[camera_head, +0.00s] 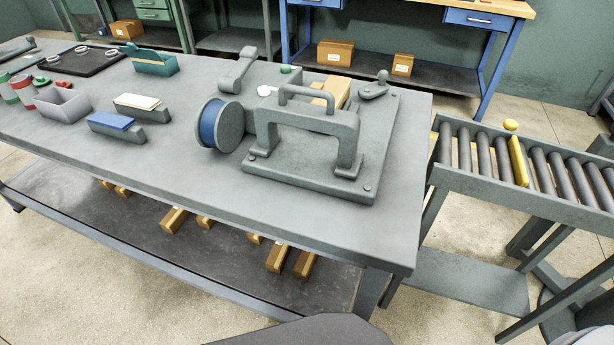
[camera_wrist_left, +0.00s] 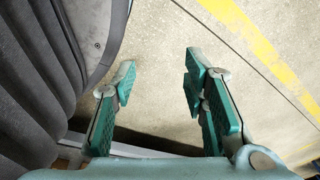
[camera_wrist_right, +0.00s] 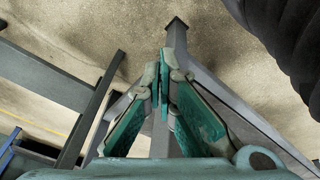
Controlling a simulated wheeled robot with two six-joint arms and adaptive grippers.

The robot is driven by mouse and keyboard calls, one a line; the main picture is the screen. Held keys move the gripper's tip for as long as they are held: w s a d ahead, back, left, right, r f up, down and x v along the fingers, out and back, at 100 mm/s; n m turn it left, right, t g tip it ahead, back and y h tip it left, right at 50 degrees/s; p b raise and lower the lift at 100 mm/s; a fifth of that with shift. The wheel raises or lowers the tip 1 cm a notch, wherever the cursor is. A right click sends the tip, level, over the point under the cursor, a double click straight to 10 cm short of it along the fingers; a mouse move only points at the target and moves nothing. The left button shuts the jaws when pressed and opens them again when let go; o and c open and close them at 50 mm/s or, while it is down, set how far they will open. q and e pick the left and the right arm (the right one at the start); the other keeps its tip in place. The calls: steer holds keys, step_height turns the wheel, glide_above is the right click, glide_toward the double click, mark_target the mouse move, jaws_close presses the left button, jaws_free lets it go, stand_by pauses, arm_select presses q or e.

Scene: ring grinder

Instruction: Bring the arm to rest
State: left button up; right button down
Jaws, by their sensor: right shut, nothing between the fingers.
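My left gripper (camera_wrist_left: 160,82) is in the left wrist view, its green-padded fingers wide apart with only bare floor between them. My right gripper (camera_wrist_right: 163,78) is in the right wrist view, its fingertips together with nothing held. It hangs over grey metal frame legs (camera_wrist_right: 175,50); the distance to them is hard to tell. Neither gripper shows in the head view. There, the grey grinder (camera_head: 305,125) with a bridge handle stands on the workbench (camera_head: 325,225), a blue-faced wheel (camera_head: 210,123) at its left side.
A roller conveyor (camera_head: 555,180) with a yellow bar (camera_head: 518,161) stands right of the bench. A grey bin (camera_head: 62,105), a blue-topped block (camera_head: 112,124), a white-topped block (camera_head: 137,103) and a black tray (camera_head: 78,62) with rings sit at the bench's left. The bench's front strip is clear.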

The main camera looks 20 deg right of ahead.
arm_select(q)
step_height(320, 180, down, 12)
steer(key=w+r+b, duration=0.1)
steer(key=w+b, duration=0.1)
steer(key=b, duration=0.8)
arm_select(e)
steer(key=s+f, duration=0.4)
steer(key=f, duration=0.6)
steer(key=s+f, duration=0.4)
steer(key=f, duration=0.6)
arm_select(q)
steer(key=s+r+p, duration=0.2)
steer(key=r+p, duration=0.7)
steer(key=p, duration=0.1)
steer(key=s+r+p, duration=0.3)
steer(key=r+p, duration=0.7)
steer(key=p, duration=0.1)
steer(key=shift+s+d+r+g, duration=0.2)
steer(key=shift+s+d+g, duration=0.15)
steer(key=shift+d+g, duration=0.05)
arm_select(e)
steer(key=s+r, duration=0.2)
steer(key=r, duration=0.8)
steer(key=s+r+g, duration=0.1)
steer(key=s+r, duration=0.2)
steer(key=r, duration=0.7)
steer(key=shift+s+a+g, duration=0.25)
steer(key=shift+s+g, duration=0.05)
